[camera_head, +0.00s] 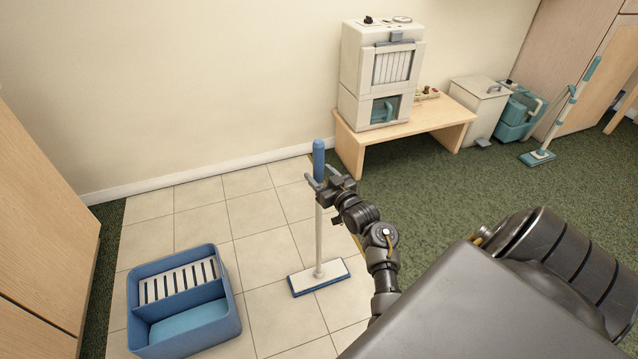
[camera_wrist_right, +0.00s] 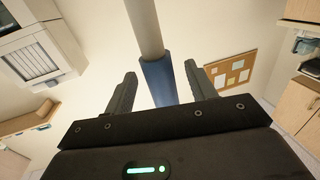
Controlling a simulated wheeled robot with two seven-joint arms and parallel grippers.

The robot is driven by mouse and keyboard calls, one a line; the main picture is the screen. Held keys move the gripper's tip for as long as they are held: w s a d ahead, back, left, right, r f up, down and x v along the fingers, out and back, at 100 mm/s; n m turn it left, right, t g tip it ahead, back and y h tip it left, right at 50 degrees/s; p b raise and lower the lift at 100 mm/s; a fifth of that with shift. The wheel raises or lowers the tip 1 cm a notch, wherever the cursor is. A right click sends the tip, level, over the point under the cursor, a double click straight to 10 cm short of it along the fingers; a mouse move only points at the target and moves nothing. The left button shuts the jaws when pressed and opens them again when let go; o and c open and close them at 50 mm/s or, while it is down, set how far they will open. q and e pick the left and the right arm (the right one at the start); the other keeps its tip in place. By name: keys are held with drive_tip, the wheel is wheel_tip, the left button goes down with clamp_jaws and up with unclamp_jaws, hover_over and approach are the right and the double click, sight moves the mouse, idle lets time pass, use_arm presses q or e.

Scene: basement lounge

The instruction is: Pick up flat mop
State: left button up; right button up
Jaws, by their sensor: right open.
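The flat mop (camera_head: 319,238) stands upright on the tiles in the head view, with a white pole, a blue grip at the top and a flat white head with a blue edge. My right gripper (camera_head: 318,183) is at the upper pole, just below the visible part of the blue grip. In the right wrist view my right gripper (camera_wrist_right: 161,74) is open, and the mop's blue grip (camera_wrist_right: 158,78) shows between its two fingers, with gaps on both sides. Whether the pole lies fully within the jaws is hard to tell. My left gripper is not in view.
A blue bucket (camera_head: 236,312) with a slatted insert stands left of the mop. A low wooden bench (camera_head: 448,122) carries a white machine (camera_head: 357,70) behind it. A teal-headed mop (camera_head: 538,157) stands far right. Tiles around the mop head are clear.

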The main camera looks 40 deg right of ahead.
drive_tip(key=w, duration=0.2)
drive_tip(key=shift+w+d+f, duration=0.1)
drive_tip(key=shift+w+d, duration=0.05)
drive_tip(key=shift+w, duration=0.15)
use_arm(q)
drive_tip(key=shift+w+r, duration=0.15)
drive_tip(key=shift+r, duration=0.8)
use_arm(e)
drive_tip(key=shift+w, duration=0.3)
drive_tip(key=shift+c, duration=0.2)
clamp_jaws()
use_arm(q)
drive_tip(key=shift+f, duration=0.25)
